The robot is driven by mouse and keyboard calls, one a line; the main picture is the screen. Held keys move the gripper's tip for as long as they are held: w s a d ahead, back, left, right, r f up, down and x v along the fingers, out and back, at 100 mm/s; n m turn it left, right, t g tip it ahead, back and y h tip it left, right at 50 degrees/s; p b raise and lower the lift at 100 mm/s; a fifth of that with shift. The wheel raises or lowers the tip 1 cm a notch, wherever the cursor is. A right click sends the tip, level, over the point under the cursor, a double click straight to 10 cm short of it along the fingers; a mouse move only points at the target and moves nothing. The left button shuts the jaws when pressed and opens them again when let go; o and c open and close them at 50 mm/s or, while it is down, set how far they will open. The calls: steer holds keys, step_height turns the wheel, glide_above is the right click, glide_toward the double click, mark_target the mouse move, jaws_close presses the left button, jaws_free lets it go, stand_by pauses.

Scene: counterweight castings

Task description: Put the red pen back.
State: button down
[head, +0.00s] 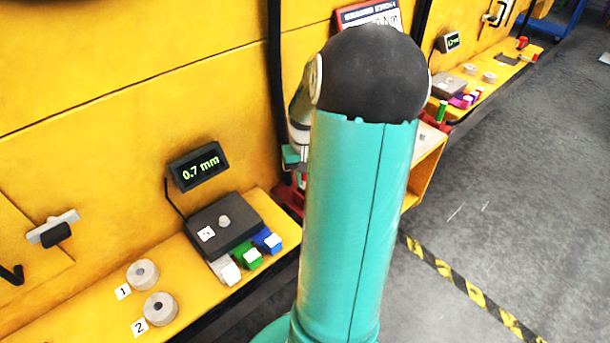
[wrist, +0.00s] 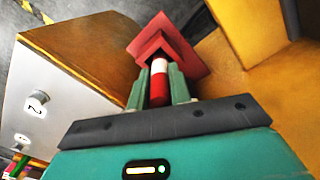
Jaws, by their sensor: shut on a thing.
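In the wrist view my gripper (wrist: 158,78) is shut on the red pen (wrist: 158,92), a red cylinder with a white band. The pen points away from the gripper, towards a red angular block (wrist: 150,38) with stepped square edges. The far end of the pen overlaps this block in the picture; I cannot tell whether they touch. In the head view my own arm hides most of the gripper and the pen. A red part (head: 287,197) shows low beside the arm there.
In the head view a yellow ledge (head: 85,318) holds a gauge block (head: 224,224), white, green and blue blocks, and two grey castings (head: 160,308). A display (head: 198,166) reads 0.7 mm. A second station (head: 452,86) stands farther back. The grey floor (head: 510,200) at right is open.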

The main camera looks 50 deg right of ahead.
steer(key=c, duration=1.2)
jaws_free()
step_height(320, 180, up, 21)
steer(key=shift+f, duration=0.15)
stand_by(0.4)
steer(key=w+a+r+n+h, duration=0.1)
steer(key=w+a+r+n, duration=0.15)
steer(key=a, duration=0.75)
steer(key=s+a+f+n+t, duration=0.1)
steer(key=a+n+t, duration=0.1)
steer(key=a, duration=0.6)
steer(key=s+a+f+n+t, duration=0.1)
steer(key=s+a+n, duration=0.1)
steer(key=a, duration=0.7)
steer(key=s+a+f+n+t+y, duration=0.1)
steer(key=s+a+f+n+t, duration=0.1)
steer(key=a, duration=0.6)
steer(key=shift+s+a+t, duration=0.1)
steer(key=shift+a+t, duration=0.2)
steer(key=shift+a, duration=0.1)
